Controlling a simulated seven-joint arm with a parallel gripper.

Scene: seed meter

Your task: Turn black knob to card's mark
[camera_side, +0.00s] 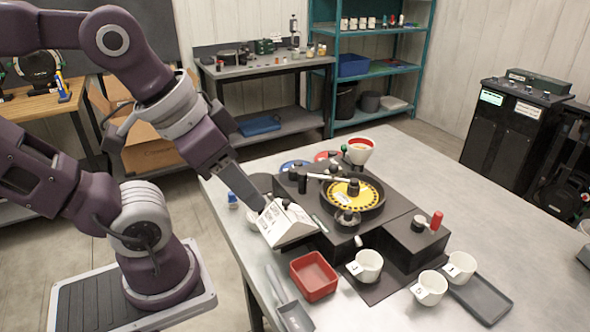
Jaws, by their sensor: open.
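The seed meter stands on the grey table as a black machine with a round yellow-marked dial (368,196). A dark knob (347,219) sits at the dial's front edge, and another dark knob (353,187) stands near the dial's middle. I cannot tell which is the task's black knob. A white card (287,221) with small dark print lies on a sloped stand left of the dial; its mark is too small to read. My gripper (262,207) is just above the card's upper left, apart from the knobs. Its fingers are partly hidden and hold nothing I can see.
A red tray (313,275), a scoop (289,304) and white cups (366,265) stand in front of the machine. The table's right side is mostly clear.

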